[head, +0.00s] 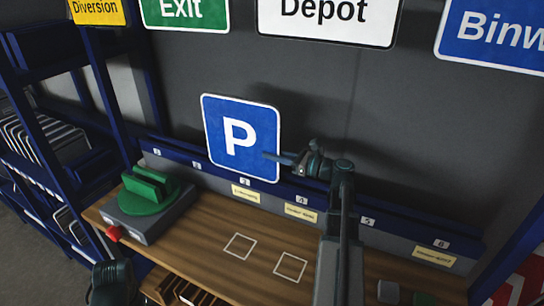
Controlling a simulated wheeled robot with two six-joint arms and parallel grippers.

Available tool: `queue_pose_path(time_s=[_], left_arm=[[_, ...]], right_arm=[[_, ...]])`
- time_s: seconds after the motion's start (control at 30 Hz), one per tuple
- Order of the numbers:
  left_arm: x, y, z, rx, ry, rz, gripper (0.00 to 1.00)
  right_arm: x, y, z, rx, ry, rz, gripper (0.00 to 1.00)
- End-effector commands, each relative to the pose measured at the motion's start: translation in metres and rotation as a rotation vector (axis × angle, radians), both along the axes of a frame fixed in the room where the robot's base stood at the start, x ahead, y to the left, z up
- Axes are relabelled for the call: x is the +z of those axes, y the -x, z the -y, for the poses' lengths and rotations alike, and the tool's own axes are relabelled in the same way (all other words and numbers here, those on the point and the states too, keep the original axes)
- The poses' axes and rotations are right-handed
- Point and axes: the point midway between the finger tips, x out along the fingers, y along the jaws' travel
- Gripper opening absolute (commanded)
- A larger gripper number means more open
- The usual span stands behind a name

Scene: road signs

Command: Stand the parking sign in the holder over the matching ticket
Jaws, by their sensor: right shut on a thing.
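The parking sign (236,122) is a blue square plate with a white P and a white border. It is upright, slightly tilted in the picture, in front of the grey wall. My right gripper (279,156) is shut on its right edge. The holder is a long blue rail (400,222) with numbers 1 to 6. The sign's lower edge overlaps the rail near numbers 2 and 3; I cannot tell whether it is seated. Cream tickets sit below number 3 (245,194), number 4 (300,213) and number 6 (434,257); their print is too small to read. My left gripper (114,284) is low at the left, its fingers unclear.
A grey device with a green clamp-like top (148,192) and a red knob stands at the bench's left end. The wooden bench (205,240) has two empty white outlined squares. A blue shelf rack (50,120) stands left. Large signs hang along the top.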

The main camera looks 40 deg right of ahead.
Motion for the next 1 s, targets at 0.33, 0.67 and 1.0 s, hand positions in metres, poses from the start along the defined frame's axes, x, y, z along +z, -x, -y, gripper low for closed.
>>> queue_pose_path(time_s=[0.33, 0.67, 1.0], left_arm=[[-0.001, 0.0, 0.0, 0.0, 0.0, 0.0, 0.96], [-0.002, 0.0, 0.0, 0.0, 0.0, 0.0, 0.96], [-0.003, 0.0, 0.0, 0.0, 0.0, 0.0, 0.96]], right_arm=[[0.0, -0.007, 0.013, -0.001, -0.003, 0.003, 0.0], [-0.001, -0.015, 0.029, -0.001, -0.003, 0.004, 0.0], [-0.001, -0.02, 0.039, -0.001, -0.004, 0.005, 0.0]])
